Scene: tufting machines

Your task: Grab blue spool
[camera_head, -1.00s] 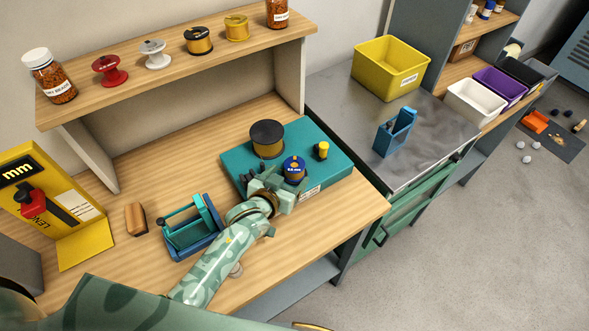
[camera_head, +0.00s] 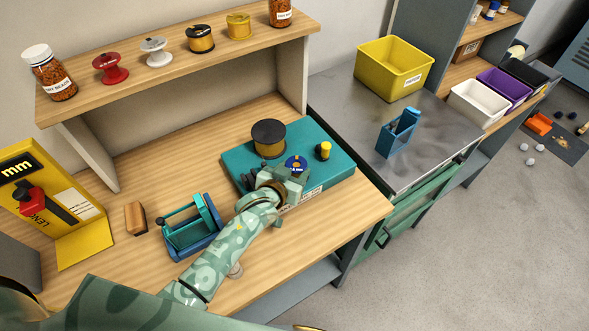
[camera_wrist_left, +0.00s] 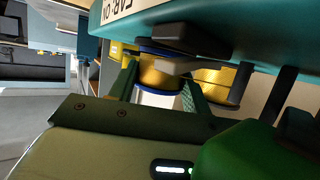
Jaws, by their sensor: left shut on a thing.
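The blue spool (camera_head: 296,162) stands on the teal box (camera_head: 335,158) on the wooden bench; its blue top shows just beyond my left gripper. In the left wrist view the spool (camera_wrist_left: 160,70) has blue rims and a gold winding, and sits between my fingers. My left gripper (camera_head: 291,173) is shut on it, and its hand covers the spool's lower part in the head view. I cannot tell whether the spool is off the box. My right gripper is not in view.
A larger black-topped gold spool (camera_head: 268,138) and a small yellow spool (camera_head: 323,150) stand close by on the box. A teal-and-blue holder (camera_head: 192,230) and wooden block (camera_head: 135,218) lie left of my arm. The shelf (camera_head: 180,62) rises behind.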

